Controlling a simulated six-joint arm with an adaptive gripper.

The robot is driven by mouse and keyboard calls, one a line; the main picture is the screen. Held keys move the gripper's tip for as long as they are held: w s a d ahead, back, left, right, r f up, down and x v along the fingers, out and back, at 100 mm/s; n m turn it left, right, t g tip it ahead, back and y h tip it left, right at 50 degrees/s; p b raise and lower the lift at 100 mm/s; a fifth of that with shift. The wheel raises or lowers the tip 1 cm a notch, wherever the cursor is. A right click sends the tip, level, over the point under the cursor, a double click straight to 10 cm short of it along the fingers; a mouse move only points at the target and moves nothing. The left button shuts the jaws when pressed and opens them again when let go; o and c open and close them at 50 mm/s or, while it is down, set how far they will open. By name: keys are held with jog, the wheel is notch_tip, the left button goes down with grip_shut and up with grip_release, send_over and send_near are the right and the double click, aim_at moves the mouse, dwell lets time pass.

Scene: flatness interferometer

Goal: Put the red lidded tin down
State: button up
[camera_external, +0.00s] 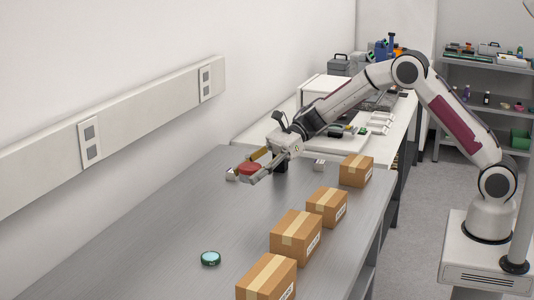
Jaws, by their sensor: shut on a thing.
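The red lidded tin (250,168) is small and round. It is between the fingers of my gripper (252,170), which is shut on it near the far left part of the grey metal table (190,220). The tin appears close to the tabletop, but I cannot tell whether it touches it. The fingers hide part of its sides.
Several cardboard boxes (296,236) stand in a row along the table's right side.

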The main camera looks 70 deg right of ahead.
jog(key=s+d+m+t+h, duration=0.1)
jog(key=d+m+t+h, duration=0.1)
jog(key=d, duration=1.3)
jog(key=shift+d+f+m+t, duration=0.25)
jog(key=shift+m+t, duration=0.15)
jog(key=shift+m, duration=0.3)
jog(key=shift+a+f, duration=0.1)
send_over(274, 192)
jog(key=shift+f, duration=3)
jog(key=shift+f, duration=0.15)
jog(key=shift+f, duration=1.75)
jog(key=shift+f, duration=0.1)
jog(key=o, duration=1.1)
